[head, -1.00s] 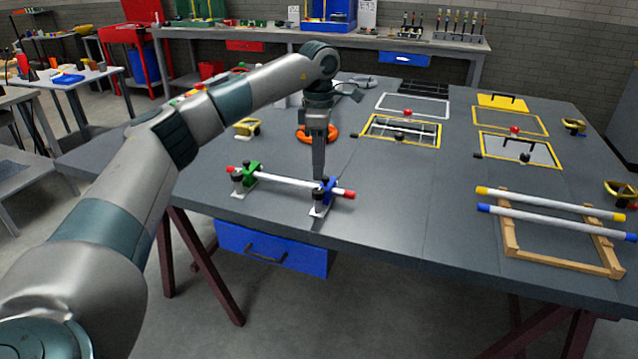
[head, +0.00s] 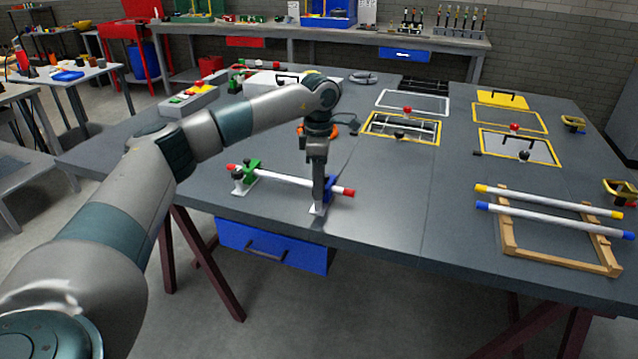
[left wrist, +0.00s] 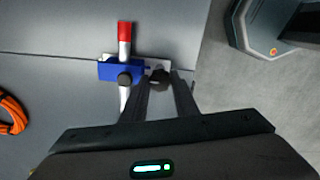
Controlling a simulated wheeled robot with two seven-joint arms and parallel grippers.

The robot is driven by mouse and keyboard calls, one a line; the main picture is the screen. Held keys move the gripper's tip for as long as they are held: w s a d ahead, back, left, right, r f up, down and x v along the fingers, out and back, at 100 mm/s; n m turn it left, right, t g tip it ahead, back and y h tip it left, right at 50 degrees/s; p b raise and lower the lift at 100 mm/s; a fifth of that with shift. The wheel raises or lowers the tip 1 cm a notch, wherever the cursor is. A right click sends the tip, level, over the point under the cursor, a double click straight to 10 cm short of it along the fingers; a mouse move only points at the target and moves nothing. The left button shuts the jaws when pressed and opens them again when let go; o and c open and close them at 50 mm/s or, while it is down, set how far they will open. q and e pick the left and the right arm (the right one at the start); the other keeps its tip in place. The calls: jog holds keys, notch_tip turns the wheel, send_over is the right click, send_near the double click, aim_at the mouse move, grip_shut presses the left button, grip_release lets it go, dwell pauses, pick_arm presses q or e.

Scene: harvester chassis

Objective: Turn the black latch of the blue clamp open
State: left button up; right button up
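The blue clamp (head: 328,184) stands near the front edge of the table, around the red-tipped end of a white rod (head: 285,179). My left gripper (head: 318,200) points down in front of it and hides part of it. In the left wrist view, the blue clamp (left wrist: 108,71) has a dark round knob (left wrist: 125,79) on top. A dark latch piece (left wrist: 160,77) at its right side lies between the fingertips of my left gripper (left wrist: 164,74). The fingers are apart, with a gap on the right of that piece. Contact with the left finger is unclear. My right gripper is not in view.
A green clamp (head: 251,168) holds the rod's other end. An orange ring (head: 328,131) lies behind. A wooden frame (head: 510,239) with two white rods is on the right. The table between is clear. A blue drawer (head: 262,246) hangs below the front edge.

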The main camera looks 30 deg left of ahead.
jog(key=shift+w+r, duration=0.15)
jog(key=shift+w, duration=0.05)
